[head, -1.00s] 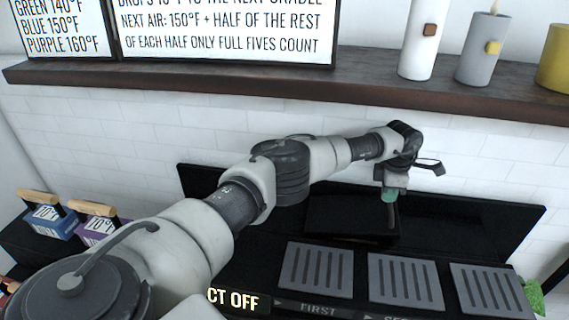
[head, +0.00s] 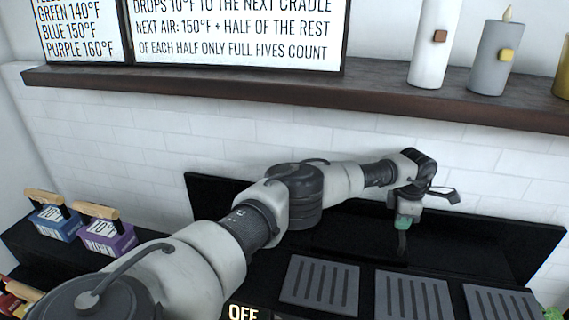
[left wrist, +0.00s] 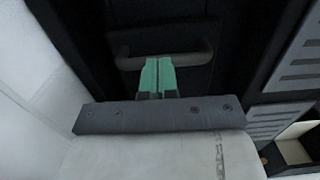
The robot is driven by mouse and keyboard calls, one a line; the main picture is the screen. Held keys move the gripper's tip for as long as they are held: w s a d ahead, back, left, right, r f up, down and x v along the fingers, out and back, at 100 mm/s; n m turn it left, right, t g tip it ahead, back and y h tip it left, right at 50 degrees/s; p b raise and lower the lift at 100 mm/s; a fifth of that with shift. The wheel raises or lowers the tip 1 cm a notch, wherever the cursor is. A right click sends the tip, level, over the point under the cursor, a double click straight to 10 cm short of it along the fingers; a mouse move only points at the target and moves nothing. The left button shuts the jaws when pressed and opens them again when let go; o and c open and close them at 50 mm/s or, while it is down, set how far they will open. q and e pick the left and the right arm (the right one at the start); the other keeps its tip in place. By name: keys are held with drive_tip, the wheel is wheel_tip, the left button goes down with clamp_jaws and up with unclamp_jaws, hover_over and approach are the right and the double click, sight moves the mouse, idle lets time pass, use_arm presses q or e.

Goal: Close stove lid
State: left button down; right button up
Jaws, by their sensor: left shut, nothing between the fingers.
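My left gripper (head: 403,224) has green fingertips and is shut and empty. It points down over the black stove, in front of the black back panel (head: 480,233). In the left wrist view the shut fingertips (left wrist: 158,64) overlap a dark bar handle (left wrist: 192,56) on a dark panel, which looks like the stove lid (left wrist: 158,13). I cannot tell whether they touch the handle. In the head view the lid blends into the black stove surface, so its angle is hard to tell. My right gripper is not in view.
Grey slotted plates (head: 319,282) line the stove front. A dark shelf (head: 300,97) with candles (head: 430,45) and a sign (head: 235,35) runs above. Blue (head: 57,222) and purple (head: 106,235) blocks with wooden handles stand at left. My arm hides part of the stove.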

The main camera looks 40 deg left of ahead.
use_arm(q)
wheel_tip(320, 180, up, 11)
drive_tip(key=shift+s+a+b, duration=0.15)
drive_tip(key=shift+a+b, duration=0.1)
drive_tip(key=shift+b, duration=0.05)
drive_tip(key=shift+f, duration=0.2)
